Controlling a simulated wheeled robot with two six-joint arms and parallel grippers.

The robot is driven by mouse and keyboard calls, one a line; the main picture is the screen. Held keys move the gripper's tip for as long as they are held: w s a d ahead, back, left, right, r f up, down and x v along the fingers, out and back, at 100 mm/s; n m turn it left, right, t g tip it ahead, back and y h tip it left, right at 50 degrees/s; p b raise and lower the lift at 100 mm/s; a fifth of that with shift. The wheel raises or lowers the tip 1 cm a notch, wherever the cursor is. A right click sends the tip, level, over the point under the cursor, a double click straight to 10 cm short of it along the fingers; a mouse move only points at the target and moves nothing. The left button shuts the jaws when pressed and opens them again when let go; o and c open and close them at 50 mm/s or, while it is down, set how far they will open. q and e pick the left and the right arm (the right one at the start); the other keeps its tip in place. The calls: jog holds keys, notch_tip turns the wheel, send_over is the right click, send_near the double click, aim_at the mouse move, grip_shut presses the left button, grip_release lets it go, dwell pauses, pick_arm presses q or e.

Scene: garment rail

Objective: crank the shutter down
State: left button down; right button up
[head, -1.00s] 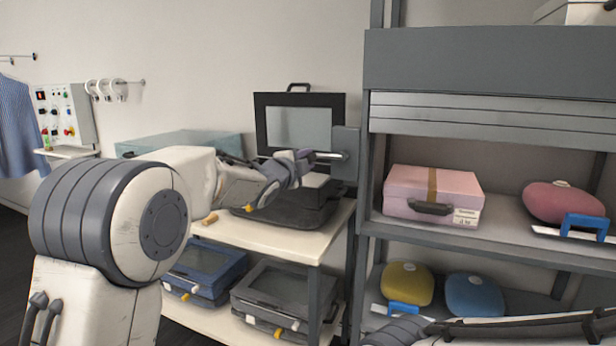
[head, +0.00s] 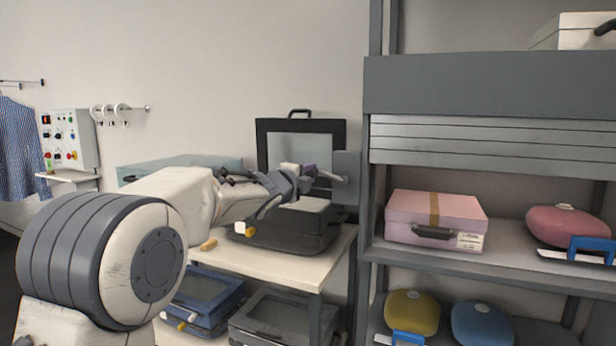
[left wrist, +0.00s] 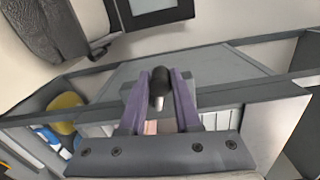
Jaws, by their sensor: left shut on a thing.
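The grey slatted shutter (head: 480,142) hangs partly lowered under its housing (head: 490,86), above the pink case on the shelf. A grey crank box (head: 347,165) is on the rack's left post, with a crank arm (head: 331,176) in front of it. My left gripper (head: 309,178) is at the crank. In the left wrist view its purple fingers (left wrist: 160,92) are shut around the black crank knob (left wrist: 161,80). Part of the crank is hidden by the fingers in the head view. My right gripper is out of view.
A pink case (head: 434,219) and a red bag (head: 566,222) sit on the shelf below the shutter. A black open case (head: 285,229) stands on the table left of the rack, below my left gripper. Yellow (head: 411,311) and blue (head: 482,324) bags lie lower.

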pick_arm(q)
jog(key=c, duration=0.6)
grip_release()
jog(key=b+v, duration=0.1)
jog(key=v, duration=0.9)
jog(key=shift+s+b, duration=0.25)
jog(key=shift+b, duration=0.1)
